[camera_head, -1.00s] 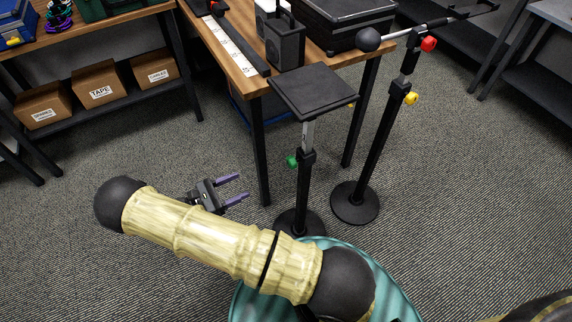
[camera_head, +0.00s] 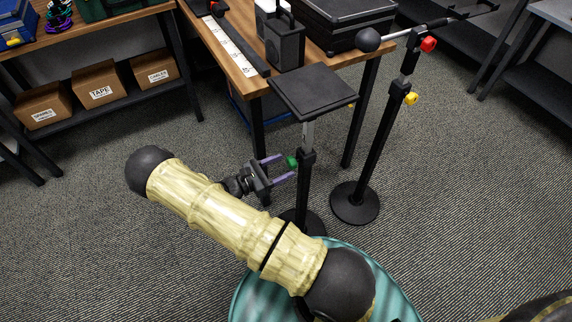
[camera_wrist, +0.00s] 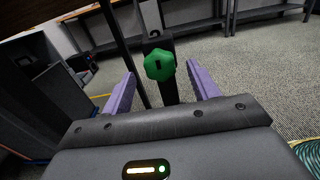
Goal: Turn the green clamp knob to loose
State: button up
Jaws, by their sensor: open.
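The green clamp knob (camera_head: 291,162) sits on the left side of the black stand post (camera_head: 304,190) under a flat black platform (camera_head: 313,92). In the wrist view the knob (camera_wrist: 159,65) is a lobed green grip with a dark slot, in front of the post. My gripper (camera_head: 283,169) is open, with its two purple fingers pointing at the knob. In the wrist view the fingers (camera_wrist: 160,84) stand to either side of the knob, with gaps on both sides. The knob lies around or just beyond the fingertips; I cannot tell the exact depth.
A second stand with a red knob (camera_head: 428,44) and a yellow knob (camera_head: 411,99) is to the right. A wooden table (camera_head: 236,62) is behind, its leg (camera_head: 258,135) close to my gripper. Bare carpet (camera_head: 480,200) is free to the right.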

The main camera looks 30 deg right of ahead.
jog(key=shift+d, duration=1.2)
jog(key=shift+c, duration=0.2)
jog(key=c, duration=1)
jog(key=shift+o, duration=0.2)
